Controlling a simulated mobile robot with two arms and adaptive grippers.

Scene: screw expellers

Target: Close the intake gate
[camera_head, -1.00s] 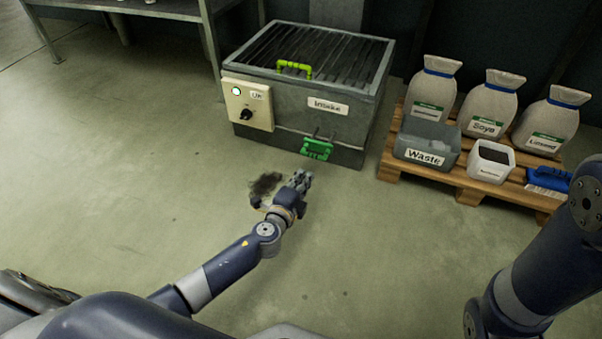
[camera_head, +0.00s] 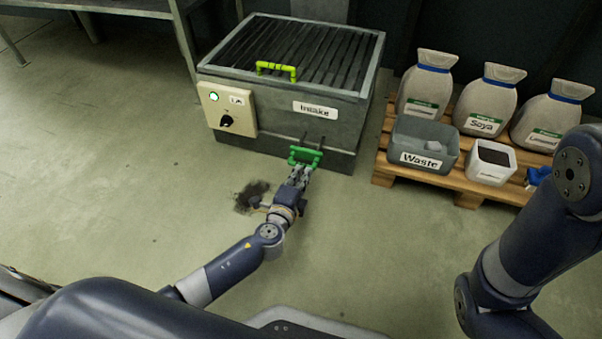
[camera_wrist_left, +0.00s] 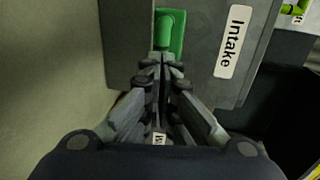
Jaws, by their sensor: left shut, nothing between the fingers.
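The grey intake box (camera_head: 275,128) carries an "Intake" label (camera_head: 315,110). A bright green gate handle (camera_head: 305,156) sits low on its front, below two dark rods. My left gripper (camera_head: 299,174) is right at this handle from the front and below. In the left wrist view, its shut fingertips (camera_wrist_left: 164,62) overlap the lower end of the green handle (camera_wrist_left: 172,32), with nothing between them. I cannot tell whether they touch it. My fingers hide part of the handle. My right gripper is out of view; only my right arm shows.
A yellow-green handle (camera_head: 276,70) stands on the top grate. A control panel (camera_head: 228,108) has a lit lamp and a black knob. A pallet (camera_head: 448,180) at right holds sacks, a waste bin (camera_head: 423,146) and a white container (camera_head: 490,162). Open floor lies left.

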